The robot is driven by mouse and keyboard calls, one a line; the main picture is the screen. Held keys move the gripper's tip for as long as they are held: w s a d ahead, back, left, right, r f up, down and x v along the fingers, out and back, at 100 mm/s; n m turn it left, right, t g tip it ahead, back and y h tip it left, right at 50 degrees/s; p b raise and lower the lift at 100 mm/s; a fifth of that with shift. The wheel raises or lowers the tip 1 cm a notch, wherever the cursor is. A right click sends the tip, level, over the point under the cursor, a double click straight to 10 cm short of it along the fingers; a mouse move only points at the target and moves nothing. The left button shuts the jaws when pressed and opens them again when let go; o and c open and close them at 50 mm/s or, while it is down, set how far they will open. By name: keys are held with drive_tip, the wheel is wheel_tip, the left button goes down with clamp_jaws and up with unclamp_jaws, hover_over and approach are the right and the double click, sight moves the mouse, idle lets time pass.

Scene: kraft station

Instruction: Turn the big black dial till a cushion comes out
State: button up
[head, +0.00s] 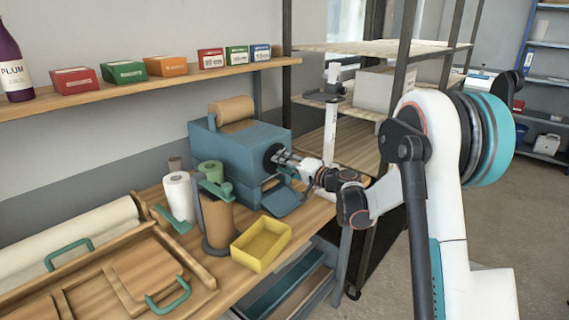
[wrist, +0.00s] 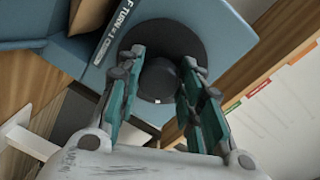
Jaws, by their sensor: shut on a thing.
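A blue machine (head: 235,143) with a brown paper roll on top stands on the wooden bench. The big black dial (head: 273,157) is on its right face, and it also shows in the wrist view (wrist: 158,77) as a round knob on a wide black disc. My gripper (head: 283,157) is at the dial, shut on it, with a teal-padded finger on each side of the knob in the wrist view (wrist: 160,90). A label reading "TURN" sits beside the disc. A blue chute (head: 283,199) juts out below the dial; I see no cushion on it.
A yellow tray (head: 261,243) stands in front of the machine at the bench edge. Paper rolls on holders (head: 217,220) stand left of it. A wooden tray with green handles (head: 120,270) lies front left. A metal shelf rack (head: 345,130) stands behind my arm.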

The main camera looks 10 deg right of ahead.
drive_tip(key=shift+d+m+g+y, duration=0.1)
drive_tip(key=shift+m+g+y, duration=0.3)
drive_tip(key=shift+m, duration=3.4)
drive_tip(key=o, duration=1.1)
drive_tip(key=shift+w, duration=0.1)
drive_tip(key=shift+c, duration=0.2)
drive_tip(key=v, duration=1.2)
